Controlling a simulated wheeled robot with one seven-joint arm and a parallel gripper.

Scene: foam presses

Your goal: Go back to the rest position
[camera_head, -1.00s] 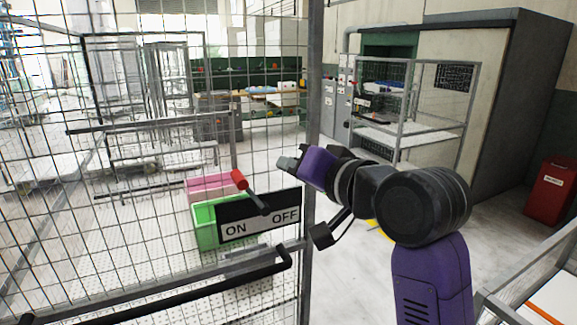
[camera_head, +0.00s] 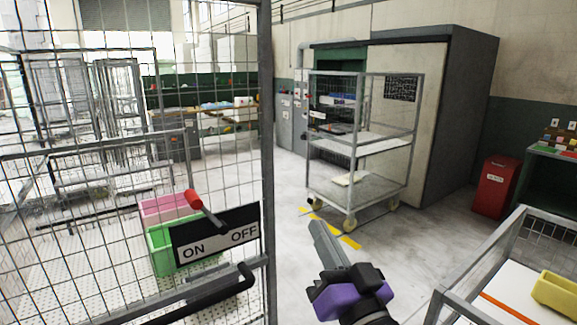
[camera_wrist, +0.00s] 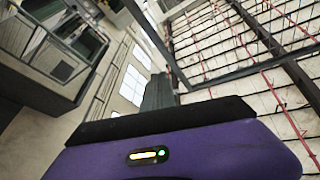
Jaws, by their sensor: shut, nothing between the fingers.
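My gripper (camera_head: 318,232) is in the lower middle of the head view, pointing up and away over the open floor, with its fingers together and nothing between them. In the wrist view its closed fingers (camera_wrist: 160,92) stand out beyond the purple wrist body. The red-handled lever (camera_head: 205,208) sits on the ON/OFF plate (camera_head: 215,238) on the mesh gate to the left of my gripper. The lever's red knob is tilted up toward the upper left, on the ON side. My gripper is apart from the lever and the plate.
The mesh gate's post (camera_head: 266,150) stands left of my arm. A wheeled cage cart (camera_head: 360,190) stands ahead, with a red bin (camera_head: 495,187) to the right. A white-bottomed cart (camera_head: 510,280) is close at lower right. Pink and green crates (camera_head: 160,250) sit behind the mesh. Floor between is clear.

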